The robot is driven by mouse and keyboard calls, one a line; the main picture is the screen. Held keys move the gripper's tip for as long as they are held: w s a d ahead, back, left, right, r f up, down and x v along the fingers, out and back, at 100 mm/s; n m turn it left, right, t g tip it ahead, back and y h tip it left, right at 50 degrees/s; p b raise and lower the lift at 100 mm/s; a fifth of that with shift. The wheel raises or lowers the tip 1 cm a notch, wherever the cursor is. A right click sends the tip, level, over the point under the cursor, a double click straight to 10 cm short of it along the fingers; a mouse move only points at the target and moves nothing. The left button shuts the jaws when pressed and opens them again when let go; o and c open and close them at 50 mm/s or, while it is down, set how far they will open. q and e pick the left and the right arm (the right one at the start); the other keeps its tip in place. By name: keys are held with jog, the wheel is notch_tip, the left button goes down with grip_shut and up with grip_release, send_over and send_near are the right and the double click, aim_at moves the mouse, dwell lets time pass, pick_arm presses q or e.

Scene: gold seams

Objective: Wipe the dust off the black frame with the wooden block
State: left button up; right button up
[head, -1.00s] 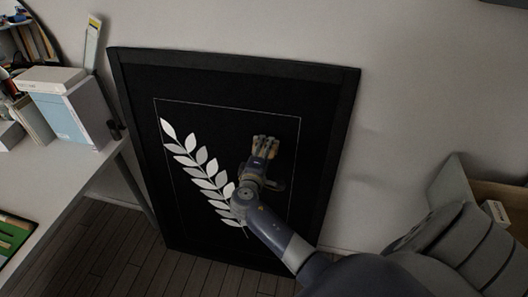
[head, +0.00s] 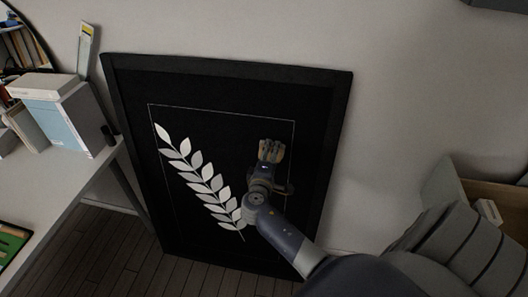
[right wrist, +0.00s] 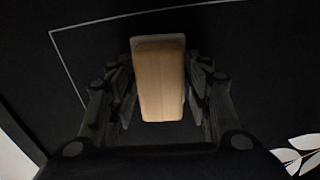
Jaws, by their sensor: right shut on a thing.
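The black frame (head: 340,120) leans against the wall in the head view, with a pale leaf sprig and a thin white border line on its dark face. My right gripper (head: 271,150) is in front of the right-hand part of the frame's face, inside the border line. In the right wrist view, it is shut on the wooden block (right wrist: 160,80), which sits between the two fingers. I cannot tell whether the block touches the frame. No dust is clearly visible on the dark surface. My left gripper is not in view.
A white desk (head: 60,190) with books (head: 62,110) stands left of the frame. A green item (head: 12,240) lies at its near edge. An open box (head: 450,185) is at the right. Bare wall lies between the frame and box.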

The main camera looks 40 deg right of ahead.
aim_at(260, 151)
jog(key=shift+d, duration=0.2)
jog(key=shift+w+a+b, duration=0.8)
jog(key=shift+w+b, duration=0.1)
jog(key=shift+w, duration=0.05)
jog(key=shift+w+a+r+b, duration=0.1)
jog(key=shift+w+a+b, duration=0.2)
jog(key=shift+w+a, duration=0.25)
jog(key=shift+d, duration=0.1)
jog(key=shift+p+v, duration=0.45)
jog(key=shift+v, duration=0.4)
jog(key=shift+p+v, duration=0.4)
jog(key=shift+v, duration=1.65)
jog(key=shift+v, duration=1.55)
